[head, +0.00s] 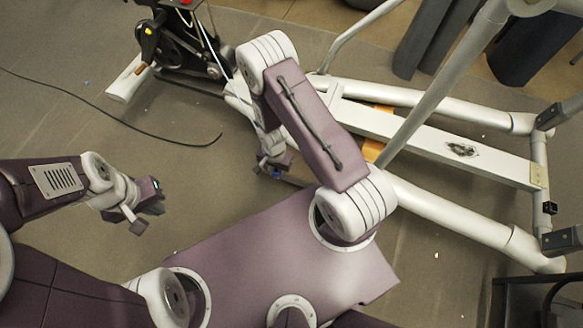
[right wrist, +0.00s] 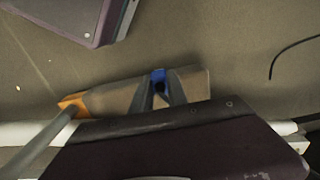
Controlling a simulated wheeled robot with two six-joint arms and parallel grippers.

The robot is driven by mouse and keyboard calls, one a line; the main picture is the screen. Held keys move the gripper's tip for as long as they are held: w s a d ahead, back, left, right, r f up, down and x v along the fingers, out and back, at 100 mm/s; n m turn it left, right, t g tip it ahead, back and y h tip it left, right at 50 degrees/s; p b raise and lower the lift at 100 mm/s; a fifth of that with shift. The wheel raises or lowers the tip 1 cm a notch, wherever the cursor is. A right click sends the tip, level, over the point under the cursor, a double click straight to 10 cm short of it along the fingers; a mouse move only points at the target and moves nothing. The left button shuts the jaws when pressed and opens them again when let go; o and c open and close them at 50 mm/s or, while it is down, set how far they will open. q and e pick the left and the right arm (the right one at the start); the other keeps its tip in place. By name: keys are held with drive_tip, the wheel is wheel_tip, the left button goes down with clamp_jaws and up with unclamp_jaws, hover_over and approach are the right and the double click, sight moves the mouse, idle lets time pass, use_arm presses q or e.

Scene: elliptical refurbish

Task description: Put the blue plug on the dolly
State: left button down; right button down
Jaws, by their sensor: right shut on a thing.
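My right gripper (right wrist: 160,90) is shut on the blue plug (right wrist: 158,75), which shows between its fingertips in the right wrist view. The plug appears in front of the dolly's grey-brown padded top (right wrist: 110,96); I cannot tell whether they touch. The dolly's orange wood (right wrist: 73,103) also shows under the elliptical's frame in the head view (head: 372,151), mostly hidden by the frame and my right arm. In the head view my right gripper (head: 272,168) is beside the frame, small and partly hidden. My left gripper (head: 149,208) is open and empty above the floor at left.
The white elliptical frame (head: 450,150) spans the upper right, with its slanted post crossing above it. A black cable (head: 130,124) lies on the floor at upper left. Dark cylinders (head: 530,45) stand at the back right. The floor between my grippers is clear.

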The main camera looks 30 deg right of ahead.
drive_tip(key=w+d+f+b, duration=0.2)
drive_tip(key=d, duration=0.1)
drive_tip(key=w+d+f+b, duration=0.2)
drive_tip(key=d, duration=0.1)
drive_tip(key=w+d+f+b, duration=0.2)
drive_tip(key=d+f, duration=0.1)
drive_tip(key=shift+w+d, duration=0.15)
drive_tip(key=shift+w, duration=0.2)
drive_tip(key=shift+d, duration=0.15)
wheel_tip(320, 180, down, 4)
drive_tip(key=b, duration=0.3)
drive_tip(key=shift+f, duration=0.15)
drive_tip(key=shift+r, duration=0.2)
drive_tip(key=shift+f, duration=0.15)
drive_tip(key=c, duration=1.3)
unclamp_jaws()
